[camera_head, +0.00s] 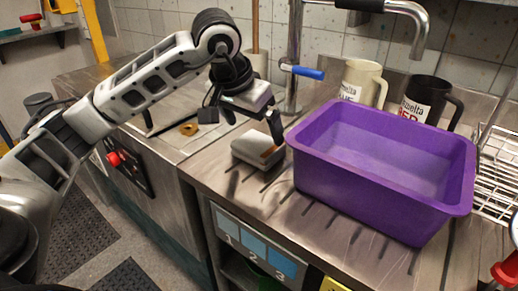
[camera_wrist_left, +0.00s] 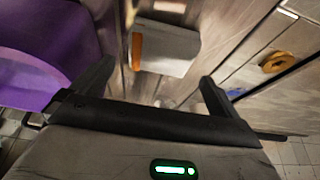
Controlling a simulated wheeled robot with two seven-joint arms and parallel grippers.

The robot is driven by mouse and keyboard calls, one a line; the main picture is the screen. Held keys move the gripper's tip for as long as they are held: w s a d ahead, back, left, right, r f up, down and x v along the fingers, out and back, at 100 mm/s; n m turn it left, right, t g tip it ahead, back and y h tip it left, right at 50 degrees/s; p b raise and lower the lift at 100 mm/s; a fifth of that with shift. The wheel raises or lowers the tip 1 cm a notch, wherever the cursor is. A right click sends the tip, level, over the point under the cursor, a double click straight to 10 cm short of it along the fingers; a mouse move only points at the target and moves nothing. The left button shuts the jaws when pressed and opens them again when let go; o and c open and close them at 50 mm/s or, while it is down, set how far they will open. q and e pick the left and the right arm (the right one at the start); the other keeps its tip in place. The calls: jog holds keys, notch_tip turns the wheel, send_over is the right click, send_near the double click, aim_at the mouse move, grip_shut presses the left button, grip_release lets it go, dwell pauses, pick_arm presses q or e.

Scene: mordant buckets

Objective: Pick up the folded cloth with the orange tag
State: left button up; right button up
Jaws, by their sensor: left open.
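The folded cloth (camera_head: 246,147) is a pale grey-white bundle on the metal counter, just left of the purple tub. Its orange tag (camera_head: 268,153) shows on its right side. In the left wrist view the cloth (camera_wrist_left: 172,48) lies ahead of the fingers, with the orange tag (camera_wrist_left: 136,52) on its left edge. My left gripper (camera_head: 250,122) is open and empty, above the cloth and apart from it. In the left wrist view its two fingers (camera_wrist_left: 157,78) are spread wide, one to each side of the cloth's near edge. My right gripper is not in view.
The large purple tub (camera_head: 440,196) stands close to the right of the cloth. A cream mug (camera_head: 362,84) and a black mug (camera_head: 425,102) stand behind it, near a blue-handled tap (camera_head: 305,72). An orange-brown ring (camera_head: 188,129) lies to the left. A wire rack (camera_head: 495,170) is at right.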

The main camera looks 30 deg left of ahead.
aim_at(258, 142)
pick_arm(q)
jog(key=x, duration=0.6)
jog(key=shift+w+a+f, duration=0.15)
jog(key=shift+w+f, duration=0.05)
jog(key=shift+f, duration=0.05)
jog(key=c, duration=0.7)
